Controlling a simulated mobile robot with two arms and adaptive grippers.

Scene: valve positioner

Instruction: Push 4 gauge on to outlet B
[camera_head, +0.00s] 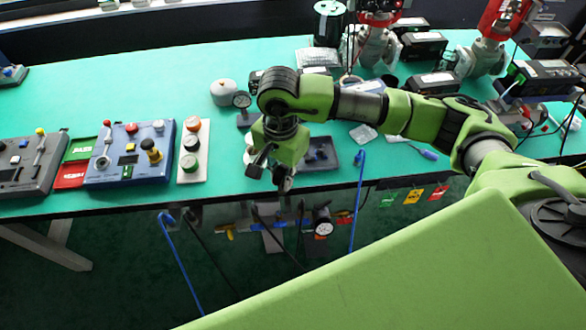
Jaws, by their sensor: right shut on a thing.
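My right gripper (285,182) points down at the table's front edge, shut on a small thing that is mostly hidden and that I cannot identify. A round white-faced gauge with a black rim (322,226) sits below the table edge, right of and lower than the gripper, apart from it. Another small gauge (242,100) stands on the table behind my right arm. A blue and grey fitting (268,227) with a yellow handle (229,231) is below the edge, under the gripper; outlet B cannot be made out. My left gripper is not in view.
A dark tray (330,163) lies right of the gripper. Control boxes (128,172) and a button panel (191,160) are at the left. Blue hoses (357,205) hang over the front edge. Valves (375,45) stand at the back. The left rear of the green table (120,85) is clear.

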